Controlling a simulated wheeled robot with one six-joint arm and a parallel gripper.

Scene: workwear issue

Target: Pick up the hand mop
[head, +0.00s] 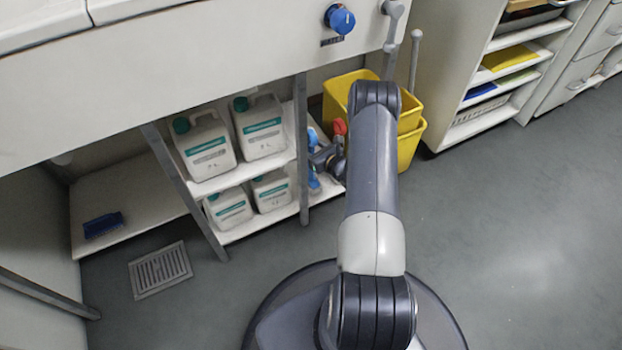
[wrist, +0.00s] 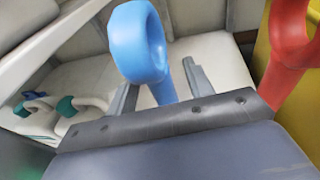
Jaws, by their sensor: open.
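A blue handle with a looped end (wrist: 140,42) stands up between the two fingers of my gripper (wrist: 160,76) in the wrist view. The fingers are apart, one on each side of its shaft, and I cannot see contact. Its lower end is hidden behind the gripper body. A red handle (wrist: 290,50) stands to the right, outside the fingers. In the head view the blue tool (head: 314,178) and the red top (head: 340,126) show beside my gripper (head: 322,160), partly covered by the arm. I cannot tell from the handles alone which one is the hand mop.
White jugs with green caps (head: 205,146) stand on two shelf levels left of my gripper. A yellow bucket (head: 408,150) is close on the right. The bench (head: 180,75) hangs over the shelf. A dark blue block (head: 103,225) lies far left. Floor at right is clear.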

